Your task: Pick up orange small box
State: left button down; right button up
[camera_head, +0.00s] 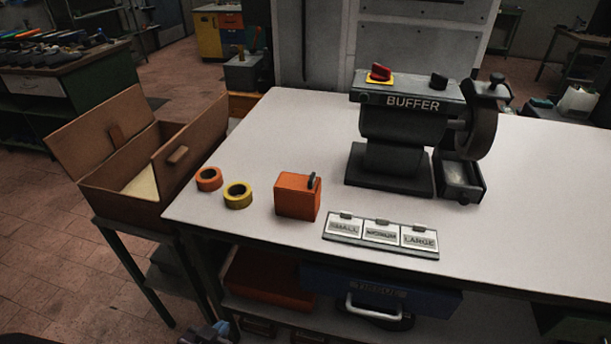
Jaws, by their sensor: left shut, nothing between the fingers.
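The orange small box (298,196) stands upright on the white tabletop, left of the middle, with a small dark handle or clip on its top right edge. My left gripper (210,333) shows only partly at the bottom edge, low in front of the table and well below the box. It is shut and empty, apart from the box. My right gripper is not in view.
An orange tape roll (209,179) and a yellow one (238,195) lie left of the box. A label plate (381,236) lies to its right, a buffer machine (412,130) behind. An open brown case (128,183) stands left. The white table (290,118) has free room behind the box.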

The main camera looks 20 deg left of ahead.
aim_at(303, 206)
jog(key=j+u, duration=0.25)
jog(key=u, duration=0.15)
jog(key=j+u, duration=0.55)
jog(key=u, duration=0.2)
